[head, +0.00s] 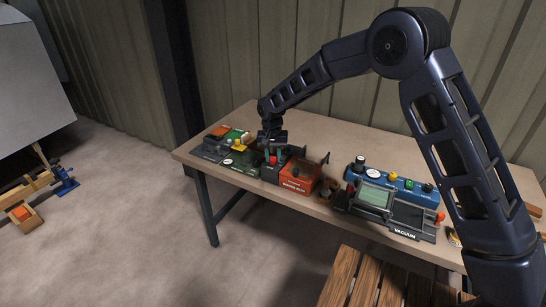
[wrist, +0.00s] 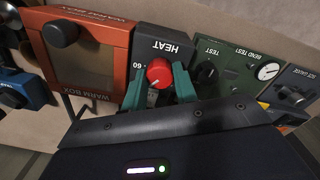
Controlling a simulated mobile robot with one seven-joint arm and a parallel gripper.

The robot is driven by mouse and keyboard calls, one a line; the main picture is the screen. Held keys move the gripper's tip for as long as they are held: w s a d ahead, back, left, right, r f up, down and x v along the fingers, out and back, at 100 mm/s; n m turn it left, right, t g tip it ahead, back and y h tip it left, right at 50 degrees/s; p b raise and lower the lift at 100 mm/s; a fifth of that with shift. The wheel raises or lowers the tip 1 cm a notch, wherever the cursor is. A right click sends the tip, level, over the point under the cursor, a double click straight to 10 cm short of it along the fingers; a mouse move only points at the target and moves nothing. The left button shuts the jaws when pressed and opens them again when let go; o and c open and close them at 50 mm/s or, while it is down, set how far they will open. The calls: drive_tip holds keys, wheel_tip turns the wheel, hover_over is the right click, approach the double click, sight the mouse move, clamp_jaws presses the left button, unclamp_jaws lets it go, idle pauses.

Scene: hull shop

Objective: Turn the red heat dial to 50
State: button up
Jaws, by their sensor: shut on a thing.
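The red heat dial (wrist: 159,73) sits on a dark grey panel (wrist: 165,45) labelled HEAT in the wrist view. A "60" is printed to the left of the dial; other scale marks are hidden or too small to read. A small pale mark shows on the dial's lower part. My gripper (wrist: 159,82) has its two green fingers on either side of the dial, shut on it. In the head view my gripper (head: 272,151) is over the heat panel, and the red dial (head: 273,160) shows just below it.
The orange warm box (head: 298,176) stands right beside the heat panel. A green bend test unit (wrist: 235,62) adjoins on the other side. A blue unit (head: 392,184) and a vacuum unit (head: 405,213) stand farther right on the table (head: 330,136). The table's back strip is clear.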

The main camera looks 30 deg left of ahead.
sight(273, 158)
drive_tip(key=shift+r+m, duration=0.1)
drive_tip(key=shift+m, duration=0.3)
drive_tip(key=o, duration=1)
drive_tip(key=shift+c, duration=0.2)
wheel_tip(273, 158, up, 11)
drive_tip(key=shift+a, duration=0.15)
